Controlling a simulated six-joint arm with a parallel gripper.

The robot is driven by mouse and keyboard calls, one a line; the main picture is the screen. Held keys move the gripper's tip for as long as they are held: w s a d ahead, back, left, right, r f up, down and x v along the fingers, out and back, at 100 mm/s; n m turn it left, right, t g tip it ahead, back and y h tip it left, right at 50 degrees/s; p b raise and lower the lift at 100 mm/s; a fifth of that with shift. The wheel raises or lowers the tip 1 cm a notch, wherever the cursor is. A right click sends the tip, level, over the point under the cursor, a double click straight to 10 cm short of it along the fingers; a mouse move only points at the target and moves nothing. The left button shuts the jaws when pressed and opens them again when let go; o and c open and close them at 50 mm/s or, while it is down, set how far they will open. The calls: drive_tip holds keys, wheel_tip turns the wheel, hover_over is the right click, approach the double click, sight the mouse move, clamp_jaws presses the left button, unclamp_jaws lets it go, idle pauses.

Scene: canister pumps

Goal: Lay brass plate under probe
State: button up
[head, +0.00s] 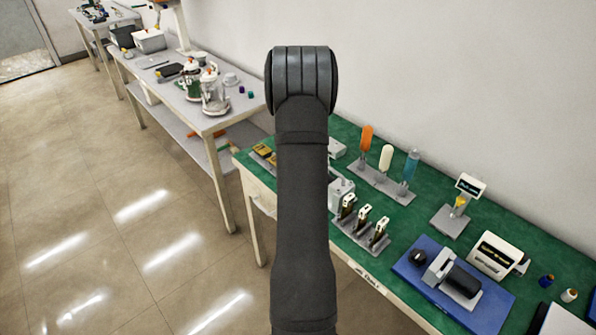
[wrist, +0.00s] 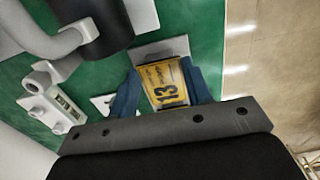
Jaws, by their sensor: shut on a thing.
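A yellow, brass-coloured plate (wrist: 165,88) marked "13" sits between the two blue fingers of my gripper (wrist: 163,76) in the wrist view. The fingers are shut on it from both sides. A flat grey piece (wrist: 160,49) shows just beyond the plate on the green top; I cannot tell whether they touch. In the head view my own arm hides my gripper and the held plate. A stand with a white display (head: 470,185) and a small yellow part below it stands on the green table; I cannot make out for sure which part is the probe.
In the wrist view, a black cylinder (wrist: 97,27) and a grey instrument (wrist: 62,100) are left of the plate.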

drive_tip(key=shift+f, duration=0.25)
drive_tip(key=shift+f, duration=0.2)
drive_tip(key=o, duration=1)
drive_tip(key=shift+o, duration=0.2)
drive_tip(key=shift+r, duration=0.1)
wheel_tip(320, 180, up, 12)
drive_tip(key=shift+r, duration=0.15)
